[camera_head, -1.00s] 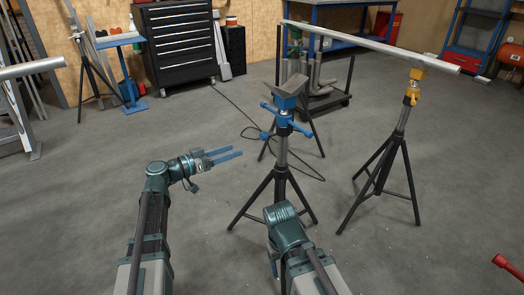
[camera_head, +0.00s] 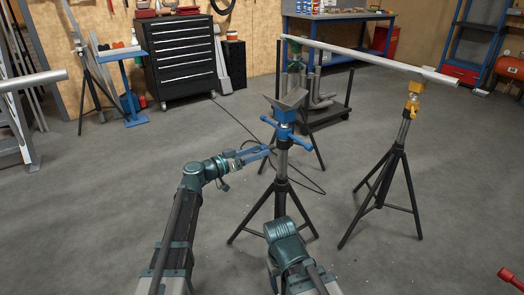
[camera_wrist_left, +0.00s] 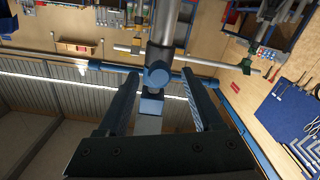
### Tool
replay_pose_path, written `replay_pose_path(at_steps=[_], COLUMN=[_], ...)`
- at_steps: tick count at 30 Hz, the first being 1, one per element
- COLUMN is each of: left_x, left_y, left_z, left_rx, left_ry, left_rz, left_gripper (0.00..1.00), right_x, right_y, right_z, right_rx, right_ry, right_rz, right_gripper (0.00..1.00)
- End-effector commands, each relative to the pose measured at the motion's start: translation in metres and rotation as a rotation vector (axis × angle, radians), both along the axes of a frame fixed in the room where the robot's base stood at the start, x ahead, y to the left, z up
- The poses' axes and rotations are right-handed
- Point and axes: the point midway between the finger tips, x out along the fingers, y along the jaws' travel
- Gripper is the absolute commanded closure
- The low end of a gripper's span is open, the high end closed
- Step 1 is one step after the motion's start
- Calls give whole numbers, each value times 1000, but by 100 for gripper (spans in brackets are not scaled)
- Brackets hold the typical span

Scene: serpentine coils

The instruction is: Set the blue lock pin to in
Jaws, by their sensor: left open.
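The blue-headed stand (camera_head: 283,165) is upright on a black tripod, with a grey V-shaped cradle and a blue cross handle (camera_head: 298,144) on top. My left gripper (camera_head: 268,151) is open just left of its post, below the handle. In the left wrist view, the open fingers (camera_wrist_left: 160,82) are either side of blue parts on the post: a round knob (camera_wrist_left: 157,76) and a small block (camera_wrist_left: 151,106). One of these seems to be the blue lock pin; I cannot tell whether it is in or out. My right gripper is out of view.
A yellow-headed stand (camera_head: 399,150) stands to the right, holding one end of a long grey pipe (camera_head: 370,57). A cart (camera_head: 325,114) with pipe pieces is behind the blue stand. A dark cable (camera_head: 240,128) lies on the floor.

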Motion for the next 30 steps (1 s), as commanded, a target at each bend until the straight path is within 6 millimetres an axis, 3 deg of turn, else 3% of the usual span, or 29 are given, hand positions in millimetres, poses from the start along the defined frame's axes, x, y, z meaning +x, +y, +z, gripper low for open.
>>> replay_pose_path(at_steps=[6,17,28,30], left_x=[11,12,12,12], left_y=[-15,-18,-18,-18], left_z=[0,0,0,0], left_rx=[0,0,0,0], left_ry=[0,0,0,0], left_rz=[0,0,0,0], left_gripper=[32,32,99,100], right_x=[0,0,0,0], right_y=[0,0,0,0], right_z=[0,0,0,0], right_rx=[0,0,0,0], right_ry=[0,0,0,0], right_rz=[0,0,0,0], right_gripper=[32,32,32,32])
